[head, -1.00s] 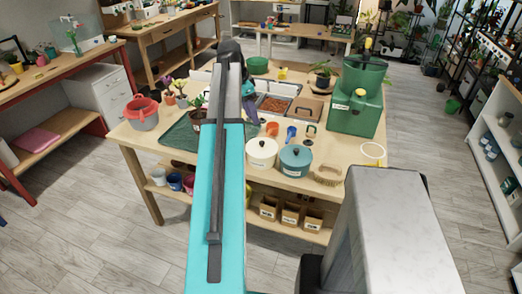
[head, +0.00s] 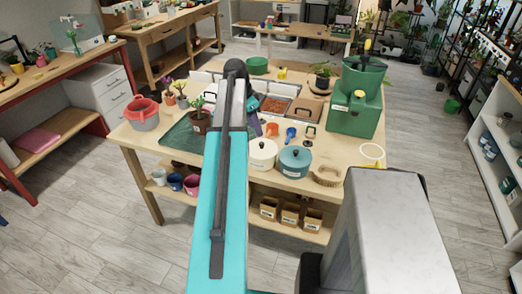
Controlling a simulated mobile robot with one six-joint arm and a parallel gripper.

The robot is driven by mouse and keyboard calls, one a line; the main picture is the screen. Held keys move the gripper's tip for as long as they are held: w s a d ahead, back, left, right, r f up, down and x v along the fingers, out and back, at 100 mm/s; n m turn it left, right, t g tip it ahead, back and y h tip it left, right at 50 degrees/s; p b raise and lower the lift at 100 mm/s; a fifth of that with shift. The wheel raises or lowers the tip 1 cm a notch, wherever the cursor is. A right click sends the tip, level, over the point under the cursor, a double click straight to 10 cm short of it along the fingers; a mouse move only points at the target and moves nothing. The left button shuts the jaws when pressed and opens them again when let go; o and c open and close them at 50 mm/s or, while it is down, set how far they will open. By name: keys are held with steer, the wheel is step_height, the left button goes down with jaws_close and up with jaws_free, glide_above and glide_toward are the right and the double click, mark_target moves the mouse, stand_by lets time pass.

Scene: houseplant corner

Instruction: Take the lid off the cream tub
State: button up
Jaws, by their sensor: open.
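The cream tub (head: 262,161) stands near the front edge of the potting table, with its cream lid (head: 257,146) on top and a dark knob in the middle. My gripper (head: 256,132) is small and partly hidden behind my arm. It hangs behind and slightly left of the cream tub, apart from the lid. It is open, and I see nothing held in it.
A teal lidded tub (head: 295,164) stands close to the right of the cream tub. A brush (head: 327,177) lies further right. An orange cup (head: 272,129) and blue scoop (head: 291,133) are behind. A potted plant (head: 199,124) is left of my arm. A green machine (head: 353,115) stands back right.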

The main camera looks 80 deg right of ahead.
mark_target(261, 143)
steer(key=shift+p+x, duration=0.3)
steer(key=shift+x, duration=1.25)
steer(key=shift+s+f, duration=0.1)
steer(key=shift+p+x, duration=1.3)
steer(key=shift+x, duration=1.2)
steer(key=shift+c, duration=0.5)
jaws_close()
